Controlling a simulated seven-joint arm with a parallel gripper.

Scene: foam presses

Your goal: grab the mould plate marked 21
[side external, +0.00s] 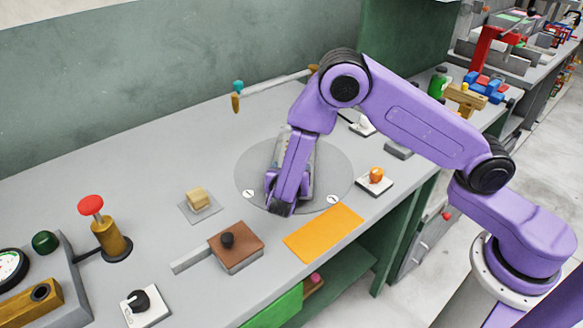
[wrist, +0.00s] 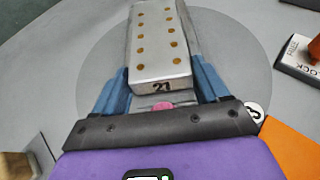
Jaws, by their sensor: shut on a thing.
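The mould plate marked 21 (wrist: 158,52) is a long grey metal block with rows of brass-coloured dots on top and the black number on its near end. In the wrist view it lies between the blue fingers of my gripper (wrist: 161,78), which is shut on its sides. In the side view my gripper (side external: 287,195) points down over the round grey disc (side external: 335,172) and hides much of the plate (side external: 307,165). I cannot tell whether the plate touches the disc. A small pink patch shows below the number.
An orange mat (side external: 323,233) lies in front of the disc. A switch block with an orange knob (side external: 376,174) stands to its right. A brown block with a black knob (side external: 236,246) and a small yellowish block (side external: 197,199) stand to the left.

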